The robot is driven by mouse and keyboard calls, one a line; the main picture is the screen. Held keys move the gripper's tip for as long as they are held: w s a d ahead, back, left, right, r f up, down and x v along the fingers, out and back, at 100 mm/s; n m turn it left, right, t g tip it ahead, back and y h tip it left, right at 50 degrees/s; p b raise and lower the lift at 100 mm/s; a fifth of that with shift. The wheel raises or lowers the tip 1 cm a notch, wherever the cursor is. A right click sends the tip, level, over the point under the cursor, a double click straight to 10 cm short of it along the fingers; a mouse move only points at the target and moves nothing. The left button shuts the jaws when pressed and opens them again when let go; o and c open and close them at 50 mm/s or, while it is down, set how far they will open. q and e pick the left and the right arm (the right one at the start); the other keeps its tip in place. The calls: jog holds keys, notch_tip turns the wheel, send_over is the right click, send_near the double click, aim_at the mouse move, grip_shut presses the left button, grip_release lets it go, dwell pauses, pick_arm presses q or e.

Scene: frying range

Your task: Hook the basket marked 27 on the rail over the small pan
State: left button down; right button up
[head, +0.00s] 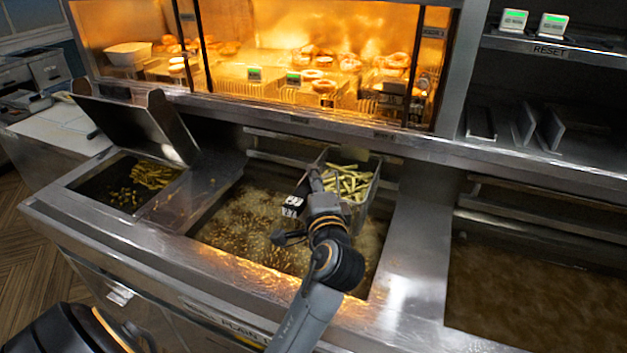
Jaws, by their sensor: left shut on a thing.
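A wire basket (362,203) full of pale fries (346,182) is at the back right of the middle, smaller pan (232,222), whose oil is bubbling. A small black tag with white marks (292,206) is at its left; I cannot read the number surely. My left gripper (316,184) is shut on the basket's handle, which is mostly hidden by the gripper. The rail (290,136) runs along the back wall behind the pan. The basket's back edge is close to it, but I cannot tell whether it is hooked. My right gripper is not in view.
A larger oil pan (535,290) is at the right. A bin with loose fries (130,185) and a raised lid (140,122) are at the left. A lit warming cabinet (270,60) overhangs the back. Two timers (513,20) stand on the upper right shelf.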

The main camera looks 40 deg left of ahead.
pick_arm(q)
jog(key=shift+f, duration=0.3)
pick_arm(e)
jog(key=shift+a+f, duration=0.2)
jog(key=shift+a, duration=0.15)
pick_arm(q)
jog(key=shift+f+b, duration=0.2)
jog(key=shift+b, duration=0.1)
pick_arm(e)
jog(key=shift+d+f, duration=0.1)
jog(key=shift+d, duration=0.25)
pick_arm(q)
jog(key=c, duration=1.1)
grip_release()
jog(key=shift+f, duration=0.15)
jog(key=v, duration=0.7)
jog(key=shift+s, duration=0.2)
jog(key=shift+d, duration=0.15)
